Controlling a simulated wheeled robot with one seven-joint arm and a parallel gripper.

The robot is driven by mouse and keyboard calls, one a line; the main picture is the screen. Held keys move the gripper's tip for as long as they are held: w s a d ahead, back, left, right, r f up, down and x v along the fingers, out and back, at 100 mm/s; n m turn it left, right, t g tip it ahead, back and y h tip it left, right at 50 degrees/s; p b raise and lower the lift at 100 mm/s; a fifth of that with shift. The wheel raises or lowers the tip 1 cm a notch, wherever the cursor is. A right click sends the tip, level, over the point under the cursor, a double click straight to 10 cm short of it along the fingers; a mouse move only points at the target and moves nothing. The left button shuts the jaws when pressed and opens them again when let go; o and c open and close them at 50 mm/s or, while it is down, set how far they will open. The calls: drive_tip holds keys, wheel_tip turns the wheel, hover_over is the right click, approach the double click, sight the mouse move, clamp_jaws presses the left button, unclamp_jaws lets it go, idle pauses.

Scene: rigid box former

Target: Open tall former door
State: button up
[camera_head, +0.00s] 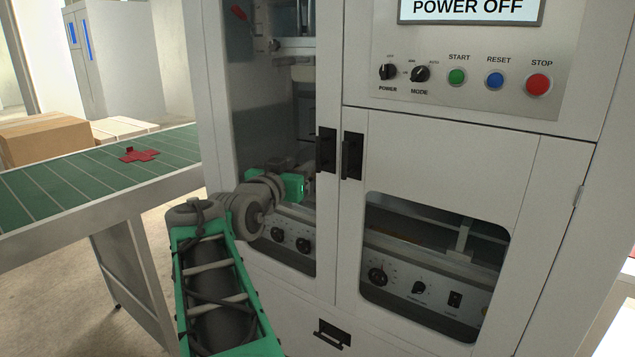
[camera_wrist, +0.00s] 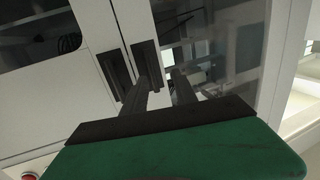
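The tall former door (camera_head: 212,120) is the white-framed door with a long glass pane on the left of the machine; it looks shut. Its black handle (camera_head: 326,150) is on the door's right edge. In the wrist view the handle (camera_wrist: 147,62) is just ahead of my gripper (camera_wrist: 161,78). My gripper's two dark fingers are apart with nothing seen between them. One finger overlaps the lower end of the handle in that view; I cannot tell whether it touches. In the head view my gripper (camera_head: 312,170) is in front of the glass, left of the handle, its fingertips hard to make out.
A shorter door with its own black handle (camera_head: 352,156) is right beside the tall one. A control panel (camera_head: 470,65) above shows POWER OFF. A green conveyor (camera_head: 80,180) with a red flat piece (camera_head: 138,155) and a cardboard box (camera_head: 45,140) is at left.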

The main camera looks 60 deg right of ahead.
sight(317, 153)
drive_tip(key=shift+s+d+r+m+g, duration=0.2)
drive_tip(key=shift+s+d+r, duration=0.15)
drive_tip(key=shift+d, duration=0.25)
drive_tip(key=shift+s+d+r+m+g, duration=0.25)
drive_tip(key=shift+s+d, duration=0.2)
drive_tip(key=shift+d, duration=0.15)
drive_tip(key=d, duration=0.4)
drive_tip(key=d+p, duration=0.1)
drive_tip(key=d, duration=0.1)
drive_tip(key=shift+w+d, duration=0.1)
drive_tip(key=shift+w, duration=0.25)
drive_tip(key=shift+c, duration=0.2)
drive_tip(key=shift+f, duration=0.1)
clamp_jaws()
